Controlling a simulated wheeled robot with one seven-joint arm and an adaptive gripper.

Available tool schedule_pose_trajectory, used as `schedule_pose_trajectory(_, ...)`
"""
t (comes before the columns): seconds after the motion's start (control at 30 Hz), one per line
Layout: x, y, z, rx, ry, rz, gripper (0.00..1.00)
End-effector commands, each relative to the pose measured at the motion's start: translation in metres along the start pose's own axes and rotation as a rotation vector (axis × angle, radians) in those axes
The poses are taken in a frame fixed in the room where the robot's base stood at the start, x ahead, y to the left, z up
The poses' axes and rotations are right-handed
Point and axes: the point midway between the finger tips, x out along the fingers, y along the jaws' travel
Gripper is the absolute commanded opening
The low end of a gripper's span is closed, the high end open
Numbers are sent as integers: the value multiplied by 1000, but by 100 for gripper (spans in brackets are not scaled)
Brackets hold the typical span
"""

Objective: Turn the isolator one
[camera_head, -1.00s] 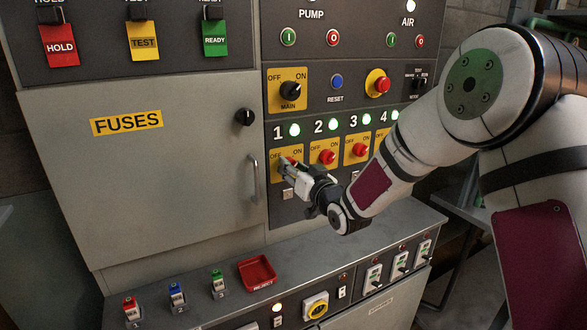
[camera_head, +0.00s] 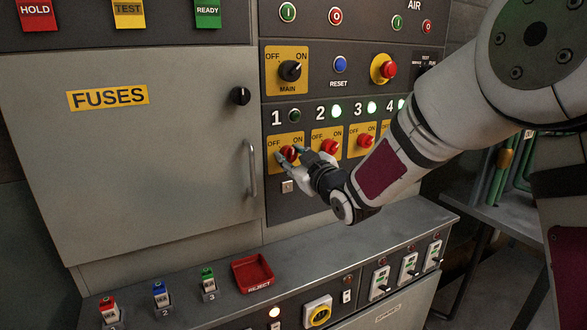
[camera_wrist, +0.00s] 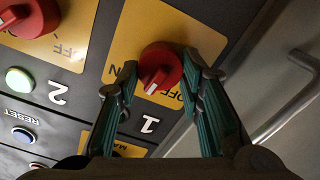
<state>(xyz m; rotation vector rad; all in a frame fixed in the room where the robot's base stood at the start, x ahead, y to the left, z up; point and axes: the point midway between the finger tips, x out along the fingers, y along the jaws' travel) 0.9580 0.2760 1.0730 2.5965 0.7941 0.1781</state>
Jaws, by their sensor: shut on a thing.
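Isolator one is a red knob (camera_head: 289,153) on a yellow OFF/ON plate (camera_head: 276,142), below the number 1 on the panel. My gripper (camera_head: 291,156) is at this knob, with its fingers on either side. In the wrist view the red knob (camera_wrist: 160,68) sits between the two green-padded fingertips, and the gripper (camera_wrist: 163,82) is shut on it. The white mark on the knob slants; I cannot tell exactly which label it points to. The lamp (camera_head: 294,116) beside the number 1 is dark.
Isolators two (camera_head: 329,147) and three (camera_head: 365,141) are close to the right, under lit green lamps. The MAIN switch (camera_head: 290,70) is above. A cabinet door handle (camera_head: 252,168) is just left. A ledge with a red REJECT tray (camera_head: 253,272) runs below.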

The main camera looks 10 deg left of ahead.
Motion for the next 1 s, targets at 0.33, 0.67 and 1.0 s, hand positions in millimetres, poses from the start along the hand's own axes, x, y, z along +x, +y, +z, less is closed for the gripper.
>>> schedule_pose_trajectory(0.33, 1, -4, 4, -330, 4, 1, 6)
schedule_pose_trajectory(0.67, 0, -4, 5, -632, 3, 2, 6)
schedule_pose_trajectory(1.0, 0, -4, 5, -854, 0, 0, 6)
